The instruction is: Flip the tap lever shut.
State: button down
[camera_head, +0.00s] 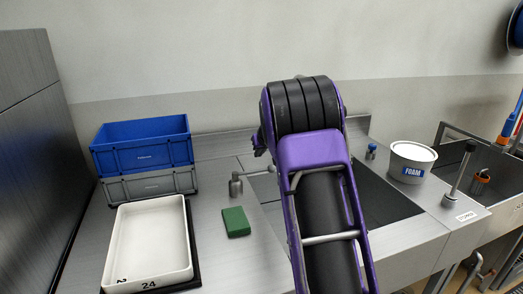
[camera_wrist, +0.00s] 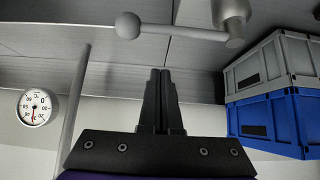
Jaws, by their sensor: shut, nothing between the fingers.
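The tap (camera_head: 236,186) is a short grey metal post on the steel counter, left of my arm in the head view. Its lever (camera_head: 257,173) points right from the top, and its far end is hidden behind my arm. In the wrist view the lever (camera_wrist: 183,32) is a thin rod with a ball end (camera_wrist: 128,25), running sideways from the tap body (camera_wrist: 230,12). My gripper (camera_wrist: 160,72) is shut and empty. Its fingertips show below the lever in that picture, apart from it in the image; the depth gap is unclear. In the head view my arm hides the gripper.
A blue crate (camera_head: 145,143) sits on a grey crate (camera_head: 150,185) at the left. A white tray (camera_head: 117,245) and a green sponge (camera_head: 236,222) lie nearer. A foam tub (camera_head: 411,162) stands right. The wrist view shows a dial gauge (camera_wrist: 35,107) and a grey pipe (camera_wrist: 75,105).

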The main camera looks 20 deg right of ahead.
aim_at(256, 171)
jog(key=shift+s+f, duration=0.2)
jog(key=shift+f, duration=0.85)
jog(key=shift+s+f, duration=0.15)
jog(key=shift+f, duration=0.9)
